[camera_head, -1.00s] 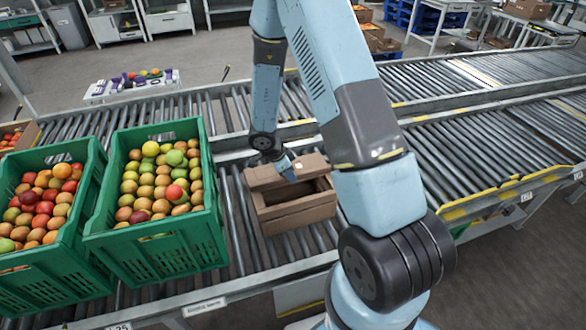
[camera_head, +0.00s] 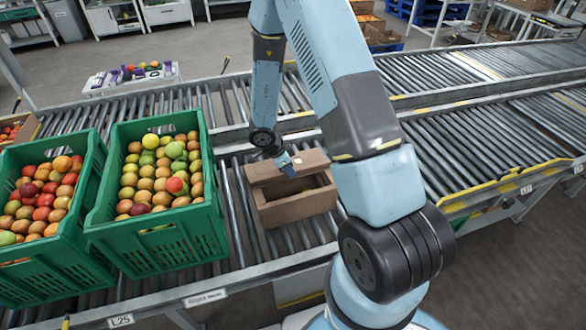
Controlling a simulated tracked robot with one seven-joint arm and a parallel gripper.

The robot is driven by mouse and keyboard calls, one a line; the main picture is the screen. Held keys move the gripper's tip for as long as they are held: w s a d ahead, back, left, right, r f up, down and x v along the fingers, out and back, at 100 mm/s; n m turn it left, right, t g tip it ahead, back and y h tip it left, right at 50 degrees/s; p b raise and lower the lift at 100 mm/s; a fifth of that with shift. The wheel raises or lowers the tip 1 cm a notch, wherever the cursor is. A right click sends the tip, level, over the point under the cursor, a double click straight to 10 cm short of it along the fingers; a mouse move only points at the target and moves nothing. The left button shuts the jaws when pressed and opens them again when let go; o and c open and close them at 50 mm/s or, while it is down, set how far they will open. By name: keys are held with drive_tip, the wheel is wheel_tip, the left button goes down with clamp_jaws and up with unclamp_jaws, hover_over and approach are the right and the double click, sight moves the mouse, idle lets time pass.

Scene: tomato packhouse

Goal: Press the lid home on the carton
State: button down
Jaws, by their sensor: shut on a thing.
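The brown cardboard carton (camera_head: 297,208) stands on the near roller conveyor, right of the green crates. Its brown lid (camera_head: 312,160) is at the carton's far top side, and a dark opening shows between it and the near wall. My gripper (camera_head: 287,169) reaches down from behind and is shut on the lid. The fingertips are small in view and partly hidden by the wrist, so the exact grip is unclear. My own forearm stands just right of the carton and comes close to its right end.
Two green crates (camera_head: 160,250) full of tomatoes stand close on the left. Another roller conveyor (camera_head: 460,75) runs behind. The rollers right of my arm are clear. A white tray (camera_head: 130,82) with produce sits beyond the conveyors.

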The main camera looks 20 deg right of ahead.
drive_tip(key=shift+f, duration=2)
idle(1.8)
drive_tip(key=c, duration=0.9)
unclamp_jaws()
drive_tip(key=shift+c, duration=0.2)
drive_tip(key=c, duration=0.3)
drive_tip(key=shift+r, duration=0.15)
drive_tip(key=shift+r, duration=3.9)
